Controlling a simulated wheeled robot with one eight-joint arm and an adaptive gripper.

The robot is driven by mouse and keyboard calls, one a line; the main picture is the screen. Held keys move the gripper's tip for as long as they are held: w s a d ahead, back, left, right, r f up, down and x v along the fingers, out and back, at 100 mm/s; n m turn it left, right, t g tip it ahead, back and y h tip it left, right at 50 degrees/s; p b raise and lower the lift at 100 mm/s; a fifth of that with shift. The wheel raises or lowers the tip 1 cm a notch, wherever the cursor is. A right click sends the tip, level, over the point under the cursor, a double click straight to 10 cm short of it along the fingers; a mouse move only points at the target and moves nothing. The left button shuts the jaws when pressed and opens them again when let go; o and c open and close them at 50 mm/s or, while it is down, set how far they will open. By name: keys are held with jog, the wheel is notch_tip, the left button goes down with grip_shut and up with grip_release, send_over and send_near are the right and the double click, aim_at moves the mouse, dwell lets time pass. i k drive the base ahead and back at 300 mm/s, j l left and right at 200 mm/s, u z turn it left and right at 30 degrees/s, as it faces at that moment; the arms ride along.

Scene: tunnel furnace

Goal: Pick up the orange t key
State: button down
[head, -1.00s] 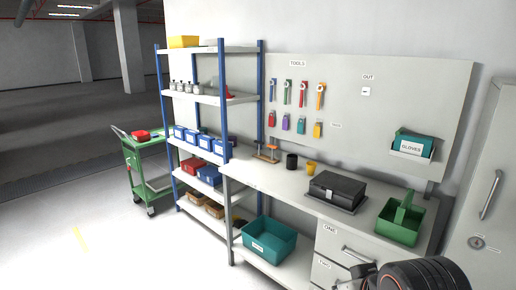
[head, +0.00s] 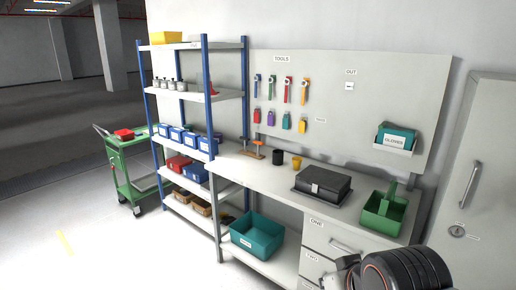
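A small orange T-shaped piece (head: 258,142), which looks like the T key, is at the back left of the workbench (head: 262,178), close to the shelf post. It is upright on or in a small brownish stand; at this size I cannot tell how it is held. Part of my arm shows at the lower right of the head view, in front of the bench drawers and far from the orange piece. My gripper's fingertips cannot be made out in the view.
A black cup (head: 278,157) and a yellow cup (head: 296,162) stand right of the orange piece. A black case (head: 323,184) and a green caddy (head: 384,212) stand further right. The blue-posted shelf (head: 245,95) rises at left. Tools hang on the board (head: 340,110) behind.

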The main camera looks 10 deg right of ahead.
aim_at(258, 154)
jog(key=i+j, duration=0.1)
jog(key=i, duration=0.4)
jog(key=i+j+z, duration=0.15)
jog(key=i, duration=0.35)
jog(key=i+j, duration=0.2)
jog(key=i, duration=0.3)
jog(key=i+j+z, duration=0.15)
jog(key=i, duration=0.35)
jog(key=i+j, duration=0.25)
jog(key=i, duration=0.25)
jog(key=i+j+z, duration=0.15)
jog(key=i, duration=0.3)
jog(key=j, duration=0.1)
